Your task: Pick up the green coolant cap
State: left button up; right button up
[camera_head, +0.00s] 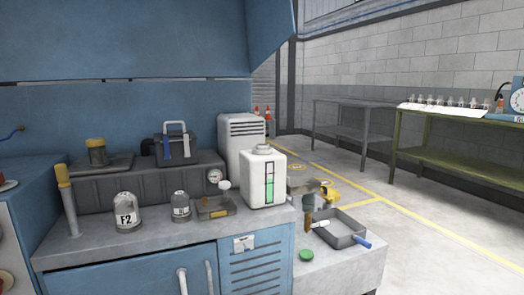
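The green coolant cap (306,255) is a small round green disc. It lies on the lower grey surface (333,272) at the right of the blue cabinet, near the front. A white coolant container (264,180) with a green level window and a greyish top stands upright on the higher counter, to the left of and above the cap. Neither of my grippers shows in the head view, and nothing touches the cap.
A grey tray (347,240) with a blue handle lies right of the cap. Bottles (127,213) and a small tray (215,208) stand on the higher counter (150,238). A green bench (450,150) is far right; open floor lies between.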

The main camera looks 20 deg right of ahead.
aim_at(306, 254)
jog(key=z, duration=0.75)
jog(key=i+l+z, duration=0.15)
jog(key=z, duration=0.25)
jog(key=i+l+z, duration=0.2)
jog(key=z, duration=0.2)
jog(key=i+l+z, duration=0.15)
jog(key=z, duration=0.2)
jog(key=i+z, duration=0.4)
jog(key=i, duration=2.55)
jog(key=i+u, duration=0.2)
jog(key=u, duration=0.25)
jog(key=i+l+u, duration=0.1)
jog(key=u, duration=0.35)
jog(key=i+l+u, duration=0.2)
jog(key=u, duration=0.2)
jog(key=i+l+u, duration=0.2)
jog(key=u, duration=0.25)
